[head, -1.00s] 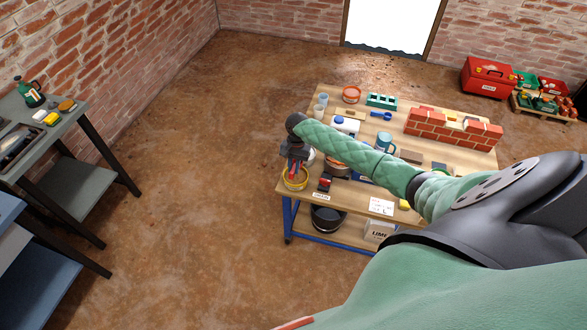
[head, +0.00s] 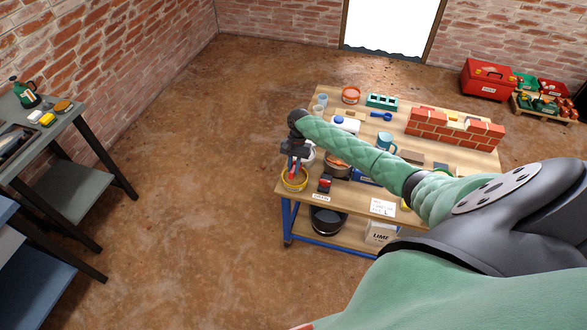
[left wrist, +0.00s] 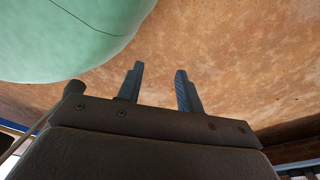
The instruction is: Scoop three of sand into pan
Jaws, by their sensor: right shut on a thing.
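My right gripper (head: 294,163) points down at the near left corner of the workbench (head: 262,0), just above a yellow-rimmed round tub (head: 294,184). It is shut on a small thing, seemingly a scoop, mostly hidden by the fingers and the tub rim. I cannot tell whether it touches the tub's contents. A round pan-like vessel (head: 337,165) with a brownish inside stands right of the tub, partly behind my right forearm. The sand cannot be made out clearly. In the left wrist view my left gripper (left wrist: 160,88) is open and empty above the bare floor.
A small brick wall (head: 452,128) stands at the bench's right. A blue mug (head: 386,142), a green block tray (head: 381,101) and a red-rimmed tub (head: 351,95) stand behind my arm. A black bucket (head: 328,220) and a LIME box (head: 381,232) sit below.

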